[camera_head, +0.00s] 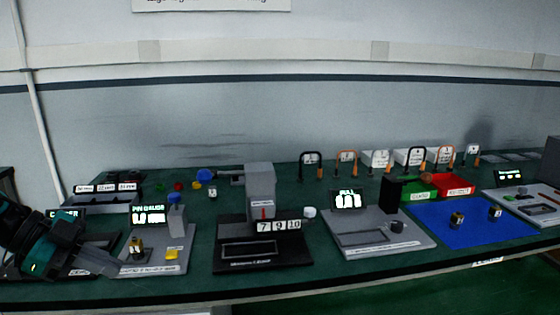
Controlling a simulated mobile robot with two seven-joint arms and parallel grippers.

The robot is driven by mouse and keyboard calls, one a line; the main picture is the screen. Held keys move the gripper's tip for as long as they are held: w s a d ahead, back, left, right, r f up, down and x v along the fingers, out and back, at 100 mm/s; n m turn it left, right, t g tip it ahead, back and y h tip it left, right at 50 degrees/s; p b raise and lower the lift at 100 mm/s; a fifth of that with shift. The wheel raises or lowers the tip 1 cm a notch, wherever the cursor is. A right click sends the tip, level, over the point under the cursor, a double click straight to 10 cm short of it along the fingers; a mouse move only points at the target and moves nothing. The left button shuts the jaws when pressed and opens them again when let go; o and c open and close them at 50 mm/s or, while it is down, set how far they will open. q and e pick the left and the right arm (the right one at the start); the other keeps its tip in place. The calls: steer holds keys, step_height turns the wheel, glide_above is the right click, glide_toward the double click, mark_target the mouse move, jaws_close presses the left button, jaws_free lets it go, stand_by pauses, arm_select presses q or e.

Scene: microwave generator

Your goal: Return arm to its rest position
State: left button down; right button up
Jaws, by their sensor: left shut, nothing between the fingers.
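My left arm comes in from the left edge, and my left gripper (112,268) is over the front left part of the green table (200,284). Its fingers are shut with nothing between them. The gripper covers part of a dark device with a lit display at the far left, and its tip is just left of the grey pin gauge station (165,256). I cannot tell whether it touches anything. My right gripper is not in view.
A black-based device (262,253), a grey station with a lit display (375,238) and a blue mat (470,233) line the table. Green (420,190) and red (452,186) bins and several tagged padlock-like items (346,160) stand behind. Small coloured parts lie at the back left.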

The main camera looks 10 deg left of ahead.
arm_select(q)
steer(key=s+d+f+n+t+y+p, duration=0.1)
steer(key=s+d+f+n+t+y, duration=0.1)
steer(key=f+n+t, duration=0.45)
steer(key=s+d+f+n+t+y, duration=0.1)
steer(key=d+f+n+t, duration=0.15)
steer(key=f, duration=0.65)
steer(key=s+d+f+n+g+y, duration=0.1)
steer(key=s+d+f+n+y, duration=0.1)
steer(key=s+d+f, duration=0.2)
steer(key=s+d+f+n+g+y+p, duration=0.1)
steer(key=s+d+f+n+y, duration=0.1)
steer(key=s+d+f, duration=0.2)
steer(key=d+f, duration=0.3)
steer(key=d, duration=0.3)
steer(key=shift+s+g, duration=0.35)
steer(key=shift+g, duration=0.05)
